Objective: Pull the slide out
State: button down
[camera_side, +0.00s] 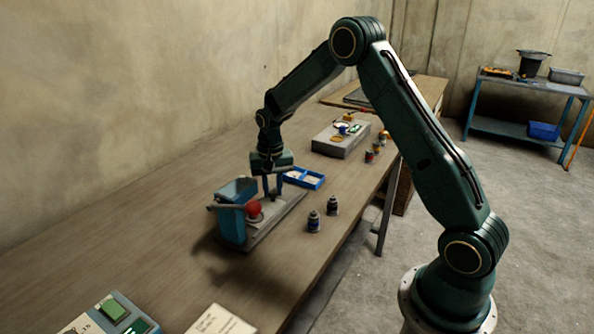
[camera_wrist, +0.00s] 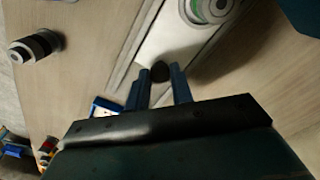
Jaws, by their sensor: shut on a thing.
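The blue machine (camera_side: 231,222) with an open hopper stands on the bench, with a red ball (camera_side: 254,208) at its side. A pale slide (camera_wrist: 163,38) runs along its grey base (camera_side: 284,216) in the wrist view, with a green ring (camera_wrist: 207,8) at the top of the picture. A dark round knob (camera_wrist: 160,72) stands on the slide. My gripper (camera_side: 273,194) points down over the base, right of the machine. In the wrist view its two blue fingers (camera_wrist: 161,80) are shut on the knob, one on each side. The knob is hidden in the side view.
A blue divided tray (camera_side: 305,178) lies just behind the base. Two dark canisters (camera_side: 323,214) stand near the bench's front edge. A grey box (camera_side: 340,139) with small parts stands farther back. A green-button panel (camera_side: 112,315) and a paper card (camera_side: 220,322) lie in front.

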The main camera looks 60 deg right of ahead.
jog(key=d, duration=0.8)
jog(key=shift+d, duration=0.35)
jog(key=c, duration=1.4)
grip_release()
jog(key=shift+d, duration=0.1)
jog(key=shift+o, duration=1)
jog(key=shift+r, duration=0.1)
notch_tip(320, 180, up, 14)
